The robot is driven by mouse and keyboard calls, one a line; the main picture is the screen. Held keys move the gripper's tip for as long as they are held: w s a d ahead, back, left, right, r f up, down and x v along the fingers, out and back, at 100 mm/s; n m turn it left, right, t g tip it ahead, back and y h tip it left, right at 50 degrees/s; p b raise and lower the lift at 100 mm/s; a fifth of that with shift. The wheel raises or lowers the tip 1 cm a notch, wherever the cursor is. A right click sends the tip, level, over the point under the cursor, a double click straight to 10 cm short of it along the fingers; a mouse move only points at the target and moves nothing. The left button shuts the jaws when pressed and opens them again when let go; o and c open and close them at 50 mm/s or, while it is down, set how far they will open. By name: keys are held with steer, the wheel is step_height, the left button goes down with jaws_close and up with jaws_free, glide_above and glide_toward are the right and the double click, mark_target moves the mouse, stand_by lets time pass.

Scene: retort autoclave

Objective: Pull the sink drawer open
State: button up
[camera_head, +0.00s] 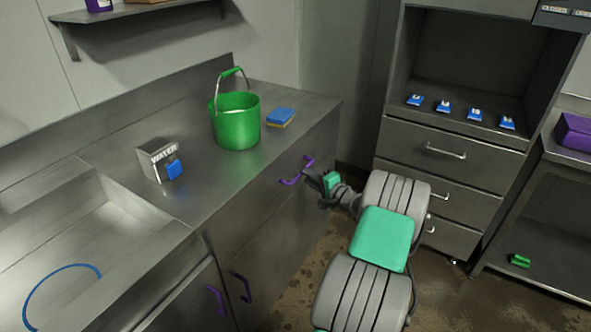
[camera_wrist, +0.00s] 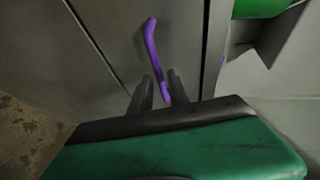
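The sink drawer (camera_head: 262,192) is a grey metal front just under the counter edge, and it looks flush with the cabinet. Its purple bar handle (camera_head: 293,178) also shows in the wrist view (camera_wrist: 152,45). My gripper (camera_head: 312,178) is at the right part of this handle. In the wrist view, the two dark fingertips (camera_wrist: 160,78) stand apart, one on each side of the handle's near end. A small gap shows between fingers and handle, so my gripper looks open around it. Whether a finger touches the handle is unclear.
Purple door handles (camera_head: 242,287) sit lower on the cabinet. A green bucket (camera_head: 237,122), blue sponge (camera_head: 280,116) and water box (camera_head: 156,160) stand on the counter, beside the sink basin (camera_head: 75,240). Another drawer unit (camera_head: 425,165) stands at the right; floor shows between.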

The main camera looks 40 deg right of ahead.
steer(key=w, duration=0.1)
steer(key=w+d+f, duration=0.1)
steer(key=w, duration=0.3)
steer(key=shift+w+d+f, duration=0.15)
steer(key=shift+w, duration=0.05)
steer(key=shift+s, duration=0.1)
steer(key=shift+c, duration=0.3)
jaws_close()
steer(key=shift+f, duration=0.1)
stand_by(0.6)
